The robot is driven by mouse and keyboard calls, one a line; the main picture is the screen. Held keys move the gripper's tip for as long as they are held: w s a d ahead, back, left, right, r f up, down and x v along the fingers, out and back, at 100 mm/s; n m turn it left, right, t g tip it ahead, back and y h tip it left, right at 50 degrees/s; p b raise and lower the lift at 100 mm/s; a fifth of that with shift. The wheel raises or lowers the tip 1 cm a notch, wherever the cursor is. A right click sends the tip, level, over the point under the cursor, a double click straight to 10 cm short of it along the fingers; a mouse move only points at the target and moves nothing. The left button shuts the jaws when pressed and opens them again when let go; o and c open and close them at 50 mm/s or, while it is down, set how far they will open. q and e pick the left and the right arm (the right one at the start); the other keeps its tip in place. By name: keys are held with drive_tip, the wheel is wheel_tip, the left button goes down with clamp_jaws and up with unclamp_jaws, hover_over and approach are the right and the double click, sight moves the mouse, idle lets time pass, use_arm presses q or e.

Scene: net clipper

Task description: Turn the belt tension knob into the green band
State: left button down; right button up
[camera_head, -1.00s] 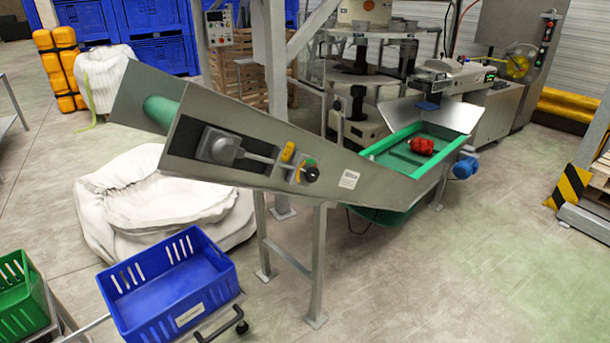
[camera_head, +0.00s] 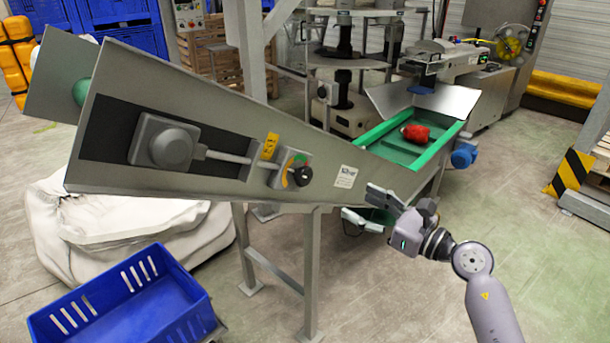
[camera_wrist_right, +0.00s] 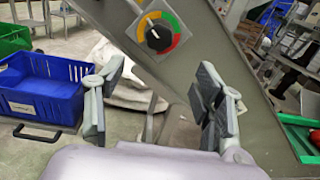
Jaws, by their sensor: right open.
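The belt tension knob (camera_head: 302,176) is a small black round knob on the side of the grey sloping conveyor frame (camera_head: 225,145). In the right wrist view the knob (camera_wrist_right: 159,38) sits on a dial with coloured bands, with green at the upper right. A white mark on the knob appears to point up and left, outside the green. My right gripper (camera_head: 358,205) is open and empty, to the right of the knob and a little lower, apart from it. In the right wrist view its fingers (camera_wrist_right: 156,85) stand below the dial. My left gripper is not in view.
A red bundle (camera_head: 416,133) lies on the green belt. A blue crate (camera_head: 125,305) stands below at left.

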approach(307, 176)
drive_tip(key=p+x, duration=0.1)
drive_tip(key=x, duration=0.8)
drive_tip(key=shift+w+a, duration=0.2)
drive_tip(key=shift+f, duration=0.1)
drive_tip(key=c, duration=1.1)
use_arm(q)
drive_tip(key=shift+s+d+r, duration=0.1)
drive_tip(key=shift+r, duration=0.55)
use_arm(e)
drive_tip(key=shift+c, duration=0.2)
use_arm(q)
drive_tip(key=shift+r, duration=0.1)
